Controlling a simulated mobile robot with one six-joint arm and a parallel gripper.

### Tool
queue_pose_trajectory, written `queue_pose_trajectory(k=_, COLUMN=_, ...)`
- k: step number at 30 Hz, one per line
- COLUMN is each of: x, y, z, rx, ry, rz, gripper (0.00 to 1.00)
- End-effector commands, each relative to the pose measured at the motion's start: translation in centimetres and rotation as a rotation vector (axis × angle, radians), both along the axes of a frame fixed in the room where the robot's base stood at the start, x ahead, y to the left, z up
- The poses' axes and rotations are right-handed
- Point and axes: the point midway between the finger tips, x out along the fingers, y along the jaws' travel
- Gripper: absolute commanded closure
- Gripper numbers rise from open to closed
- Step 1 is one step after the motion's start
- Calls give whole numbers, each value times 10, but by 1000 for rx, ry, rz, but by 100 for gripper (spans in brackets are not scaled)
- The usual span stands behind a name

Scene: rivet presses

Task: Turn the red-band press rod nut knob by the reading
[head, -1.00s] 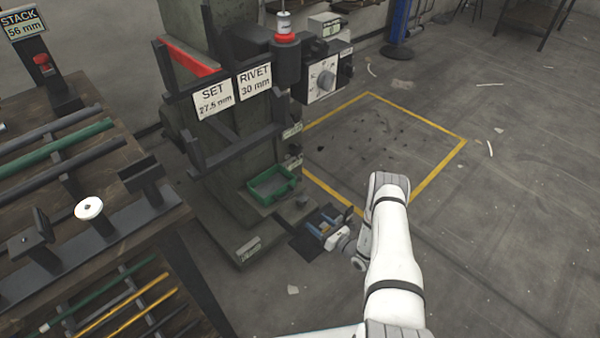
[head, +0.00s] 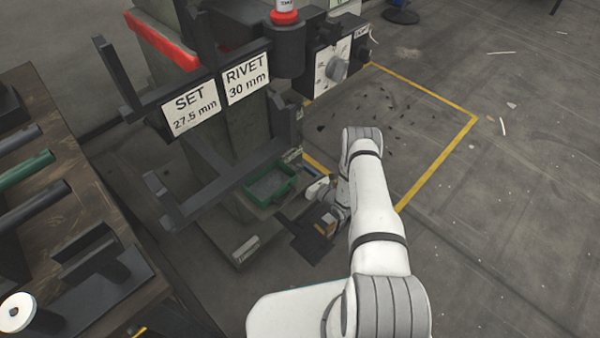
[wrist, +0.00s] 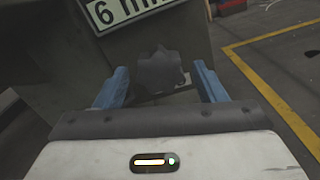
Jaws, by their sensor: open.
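The press with the red band (head: 160,42) stands at the centre-left of the head view. Its signs read "SET 27.5 mm" (head: 190,108) and "RIVET 30 mm" (head: 246,78). In the wrist view a dark lobed knob (wrist: 160,72) lies ahead, between the lines of my two blue fingers. My gripper (wrist: 160,67) is open; whether the fingertips reach around the knob I cannot tell. In the head view my gripper (head: 324,224) is low beside the press base, its fingers hard to make out. The knob is not clear there.
A green tray (head: 270,186) sits on the press, close to my gripper. A control box with a dial (head: 335,68) hangs at the press's right. A plate ending in "6 mm" (wrist: 125,10) partly shows above the knob. A rod bench (head: 70,140) stands left. Floor right is open.

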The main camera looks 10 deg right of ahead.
Motion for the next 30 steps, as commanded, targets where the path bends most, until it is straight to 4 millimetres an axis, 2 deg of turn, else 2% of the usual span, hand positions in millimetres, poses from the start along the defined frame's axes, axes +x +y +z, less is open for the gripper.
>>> queue_pose_trajectory(k=6, x=14, y=9, z=0, rx=-1, ry=0, rz=-1, gripper=36)
queue_pose_trajectory(k=14, x=14, y=8, z=0, rx=0, ry=0, rz=-2, gripper=37)
queue_pose_trajectory(k=30, x=14, y=8, z=0, rx=0, ry=1, rz=-3, gripper=81)
